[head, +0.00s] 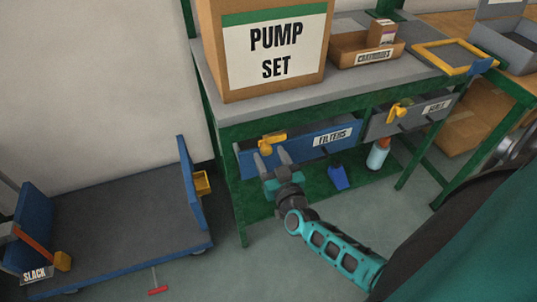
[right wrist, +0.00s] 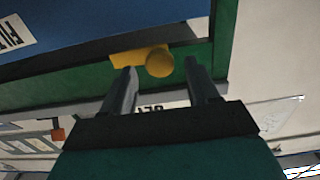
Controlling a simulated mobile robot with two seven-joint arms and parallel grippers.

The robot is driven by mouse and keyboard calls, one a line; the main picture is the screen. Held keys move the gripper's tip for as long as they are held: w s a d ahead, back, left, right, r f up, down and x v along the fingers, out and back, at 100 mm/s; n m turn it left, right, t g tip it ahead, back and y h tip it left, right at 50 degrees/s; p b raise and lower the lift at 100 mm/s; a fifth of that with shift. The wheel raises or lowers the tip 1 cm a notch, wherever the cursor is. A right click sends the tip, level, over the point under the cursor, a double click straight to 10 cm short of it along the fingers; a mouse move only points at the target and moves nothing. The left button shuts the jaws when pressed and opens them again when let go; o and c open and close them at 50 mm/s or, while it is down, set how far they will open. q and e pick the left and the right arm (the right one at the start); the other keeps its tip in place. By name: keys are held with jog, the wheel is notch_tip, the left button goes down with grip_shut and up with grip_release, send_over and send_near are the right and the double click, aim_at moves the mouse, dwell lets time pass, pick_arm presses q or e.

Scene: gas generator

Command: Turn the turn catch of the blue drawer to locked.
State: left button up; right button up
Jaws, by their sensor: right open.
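The blue drawer (head: 310,141), labelled FILTERS, is under the grey bench top in the head view and looks shut. Its yellow turn catch (head: 272,142) sits at the upper left of its front. The catch has a bar and a round knob, which shows in the right wrist view (right wrist: 158,62). My right gripper (head: 272,159) is open and empty, just in front of and below the catch. In the right wrist view its fingertips (right wrist: 161,70) lie on either side of the knob; I cannot tell whether they touch it. My left gripper is not in view.
A grey drawer (head: 415,115) with its own yellow catch (head: 397,112) is to the right. A PUMP SET box (head: 262,90) and an open cardboard tray (head: 365,62) stand on the bench. A spray bottle (head: 378,155) stands below. A blue-ended cart (head: 105,220) is at left.

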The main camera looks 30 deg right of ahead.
jog(key=shift+x, duration=0.9)
grip_shut()
